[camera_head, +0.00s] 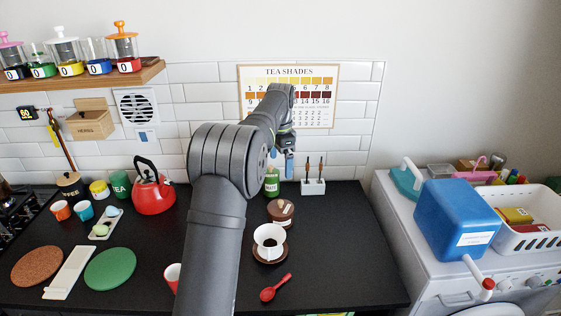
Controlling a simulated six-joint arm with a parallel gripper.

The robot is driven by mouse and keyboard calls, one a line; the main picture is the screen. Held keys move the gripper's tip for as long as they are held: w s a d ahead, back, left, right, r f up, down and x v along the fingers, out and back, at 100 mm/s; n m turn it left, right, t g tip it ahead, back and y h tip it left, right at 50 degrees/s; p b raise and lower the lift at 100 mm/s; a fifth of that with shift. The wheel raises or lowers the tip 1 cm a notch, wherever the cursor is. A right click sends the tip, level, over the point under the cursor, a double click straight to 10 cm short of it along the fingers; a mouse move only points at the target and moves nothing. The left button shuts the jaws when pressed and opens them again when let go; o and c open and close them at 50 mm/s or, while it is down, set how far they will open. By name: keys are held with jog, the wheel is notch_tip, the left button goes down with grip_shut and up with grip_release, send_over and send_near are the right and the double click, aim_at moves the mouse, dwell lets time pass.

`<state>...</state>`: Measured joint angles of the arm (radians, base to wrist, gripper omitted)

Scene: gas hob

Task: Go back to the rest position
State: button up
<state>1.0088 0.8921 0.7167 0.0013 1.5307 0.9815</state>
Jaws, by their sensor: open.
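My arm rises from the bottom middle of the picture and bends toward the tiled back wall. My gripper (289,167) hangs down at its end, in front of the wall below the tea shades chart (330,104). It is open and nothing shows held in it. It is above the back of the black counter (340,225), between a green bottle (272,182) and a small white stand (313,188) with two dark-handled tools. My arm hides part of the counter and wall.
A brown round pot (281,210), a white cup (268,239) on a brown saucer and a red spoon (276,288) are right of my arm. A red kettle (153,188) stands left. A blue container (456,218) is on the white machine. The counter's right side is clear.

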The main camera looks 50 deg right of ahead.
aim_at(281, 201)
notch_tip(281, 201, down, 18)
jog(key=shift+r, duration=0.25)
dwell(0.4)
jog(key=shift+r, duration=0.1)
notch_tip(281, 201, up, 18)
notch_tip(281, 201, down, 18)
jog(key=shift+f, duration=0.1)
notch_tip(281, 201, up, 5)
jog(key=shift+w+a+r, duration=0.1)
jog(key=shift+a+r, duration=0.1)
jog(key=shift+a, duration=0.25)
jog(key=shift+w+a+r, duration=0.1)
jog(key=shift+a+r, duration=0.1)
jog(key=shift+a, duration=0.2)
jog(key=shift+a+n, duration=0.4)
jog(key=shift+a, duration=0.55)
